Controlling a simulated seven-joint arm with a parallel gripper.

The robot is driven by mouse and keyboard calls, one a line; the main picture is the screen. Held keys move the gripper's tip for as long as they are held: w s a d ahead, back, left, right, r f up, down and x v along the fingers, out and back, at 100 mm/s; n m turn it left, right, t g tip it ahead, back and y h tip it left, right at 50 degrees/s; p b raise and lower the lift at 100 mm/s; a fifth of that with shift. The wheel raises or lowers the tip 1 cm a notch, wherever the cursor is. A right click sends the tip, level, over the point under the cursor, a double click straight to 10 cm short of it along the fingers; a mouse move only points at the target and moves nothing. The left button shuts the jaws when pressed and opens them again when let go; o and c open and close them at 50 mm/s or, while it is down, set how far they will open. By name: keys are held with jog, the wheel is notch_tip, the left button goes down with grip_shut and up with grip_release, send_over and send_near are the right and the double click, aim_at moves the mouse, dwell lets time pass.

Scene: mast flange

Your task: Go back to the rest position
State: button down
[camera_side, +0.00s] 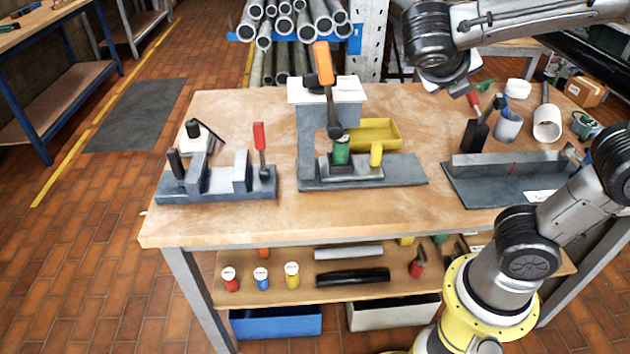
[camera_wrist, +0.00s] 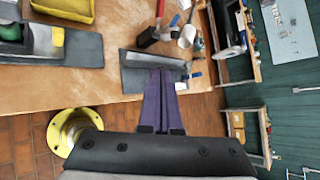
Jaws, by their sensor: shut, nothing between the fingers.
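My gripper (camera_wrist: 161,76) shows in the wrist view with its two purple fingers together and nothing between them. In that view the fingers overlap the dark angle fixture (camera_wrist: 135,78) at the table's right part. In the side view my arm reaches in from the upper right, and my gripper (camera_side: 466,90) is above the table's back right, near a black holder (camera_side: 475,134) with a red-handled tool. The fingertips are small and unclear there. No marker of a rest position shows.
The wooden table (camera_side: 230,225) carries a clamp fixture (camera_side: 215,185) at left, a press with an orange handle (camera_side: 323,63) in the middle, and a yellow tray (camera_side: 375,133). The table's front strip is clear.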

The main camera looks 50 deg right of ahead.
jog(key=s+a+f+m+t+y, duration=0.25)
jog(key=s+f+m+y, duration=0.45)
jog(key=m, duration=0.6)
jog(key=w+a+f+m+t+y, duration=0.1)
jog(key=w+a+m+t+y, duration=0.2)
jog(key=a+m, duration=0.5)
jog(key=w+m+y, duration=0.1)
jog(key=m, duration=0.5)
jog(key=shift+f, duration=0.35)
